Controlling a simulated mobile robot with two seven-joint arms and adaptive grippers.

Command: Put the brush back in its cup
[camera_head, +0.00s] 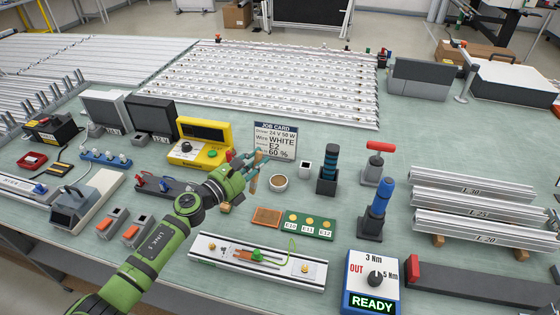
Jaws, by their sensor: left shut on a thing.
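My left gripper (253,170) is at the middle of the bench, in front of the job card, and is shut on a thin thing that I take for the brush. The fingers hide most of it, so its bristles and tilt cannot be made out. A small white cup with a dark opening (305,170) stands upright to the right of the gripper, apart from it. A round dish with brown filling (278,183) sits between them, close to the gripper. My right gripper is not in view.
The job card (275,141) stands behind the gripper. A dark cylinder holder (327,175) stands right of the cup. A yellow tester (202,143) is to the left. In front lie an orange pad (266,217), a green contact board (305,225) and a rail fixture (257,262).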

